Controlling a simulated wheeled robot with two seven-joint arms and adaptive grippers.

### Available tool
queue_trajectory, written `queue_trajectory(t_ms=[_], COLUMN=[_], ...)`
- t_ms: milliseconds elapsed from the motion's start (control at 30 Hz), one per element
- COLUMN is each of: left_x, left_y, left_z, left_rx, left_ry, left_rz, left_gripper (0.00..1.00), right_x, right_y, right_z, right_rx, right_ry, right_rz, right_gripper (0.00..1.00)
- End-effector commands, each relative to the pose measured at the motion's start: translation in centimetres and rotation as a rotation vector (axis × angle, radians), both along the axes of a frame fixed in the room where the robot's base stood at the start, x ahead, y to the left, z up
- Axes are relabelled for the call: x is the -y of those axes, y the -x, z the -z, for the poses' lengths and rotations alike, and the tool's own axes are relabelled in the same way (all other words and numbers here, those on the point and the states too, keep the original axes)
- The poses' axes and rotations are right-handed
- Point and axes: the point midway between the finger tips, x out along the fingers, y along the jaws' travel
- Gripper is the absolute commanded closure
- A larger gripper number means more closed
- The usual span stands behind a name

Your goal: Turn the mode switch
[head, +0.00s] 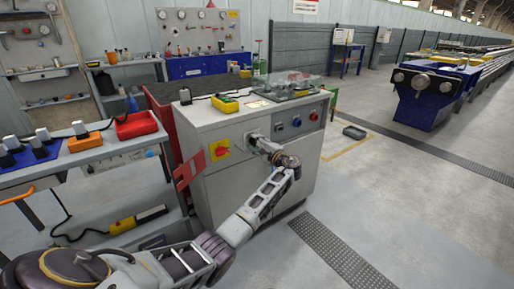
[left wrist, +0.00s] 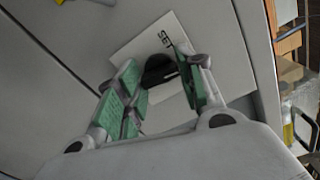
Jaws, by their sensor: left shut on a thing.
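The mode switch is a black knob (left wrist: 160,69) on a white label plate (left wrist: 134,47) with partly readable lettering, in the left wrist view. My left gripper (left wrist: 158,74) has its green-padded fingers on either side of the knob and is shut on it. In the head view my left gripper (head: 256,142) reaches the front of the grey cabinet (head: 235,185) and hides the knob. A corner of the plate (head: 250,139) shows beside the gripper. My right gripper is in neither view.
A red-and-yellow rotary switch (head: 219,149) sits left of my gripper; a blue button (head: 296,122) and a red button (head: 313,116) sit right of it. A red flap (head: 188,169) sticks out at the cabinet's left. A workbench (head: 105,150) stands left.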

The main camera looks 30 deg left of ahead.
Motion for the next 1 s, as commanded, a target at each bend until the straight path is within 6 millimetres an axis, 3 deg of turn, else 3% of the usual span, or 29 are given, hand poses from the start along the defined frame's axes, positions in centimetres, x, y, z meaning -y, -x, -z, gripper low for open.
queue_trajectory(t_ms=[333,1000], left_x=[0.1,0.1], left_y=[0.0,0.0], left_z=[0.5,0.5], left_rx=[0.285,0.756], left_ry=[0.121,0.317], left_rz=[-0.001,-0.002], left_gripper=[0.86,0.86], right_x=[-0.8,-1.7], right_y=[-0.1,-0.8], right_z=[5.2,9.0], right_rx=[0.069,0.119], right_ry=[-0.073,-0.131], right_rz=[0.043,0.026], right_gripper=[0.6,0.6])
